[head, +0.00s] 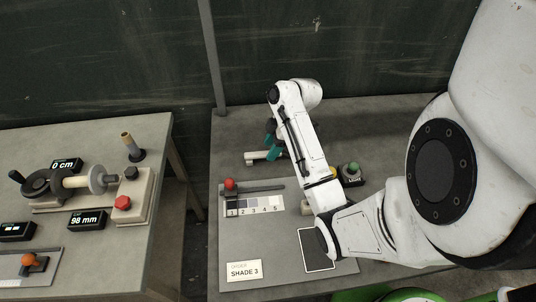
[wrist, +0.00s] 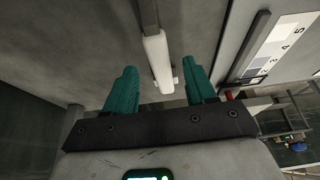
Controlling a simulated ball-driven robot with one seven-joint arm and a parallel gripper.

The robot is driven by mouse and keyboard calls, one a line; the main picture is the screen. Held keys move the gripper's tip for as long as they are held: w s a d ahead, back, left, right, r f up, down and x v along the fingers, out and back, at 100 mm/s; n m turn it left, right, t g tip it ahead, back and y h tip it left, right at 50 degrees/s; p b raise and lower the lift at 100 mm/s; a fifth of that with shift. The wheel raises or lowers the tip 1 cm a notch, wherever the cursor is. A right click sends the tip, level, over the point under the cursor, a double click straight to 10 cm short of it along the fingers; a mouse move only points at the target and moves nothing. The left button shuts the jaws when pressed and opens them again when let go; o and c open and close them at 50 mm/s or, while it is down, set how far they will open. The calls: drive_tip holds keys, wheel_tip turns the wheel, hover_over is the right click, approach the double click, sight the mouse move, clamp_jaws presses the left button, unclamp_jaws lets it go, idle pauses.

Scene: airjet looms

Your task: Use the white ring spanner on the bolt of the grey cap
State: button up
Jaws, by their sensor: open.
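My gripper (head: 271,147), with teal fingers, is low over the back left of the right-hand bench. In the wrist view my gripper (wrist: 161,71) is open, with a white bar (wrist: 157,58) showing between the fingers and apart from both. The bar continues into a grey shank at the top of that view. The same white piece (head: 258,156) shows beside my gripper in the head view. It looks like the ring spanner, but no ring end is visible. My arm and fingers hide part of it. I cannot identify the grey cap or its bolt.
A slider with a red knob (head: 230,185) and a numbered shade card (head: 255,205) lie nearer the front. A green-topped button (head: 350,170) stands right of my forearm. The left table (head: 140,128) holds a spool device (head: 75,182) and displays, across a gap.

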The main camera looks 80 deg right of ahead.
drive_tip(key=shift+x, duration=1.65)
drive_tip(key=shift+s, duration=0.1)
clamp_jaws()
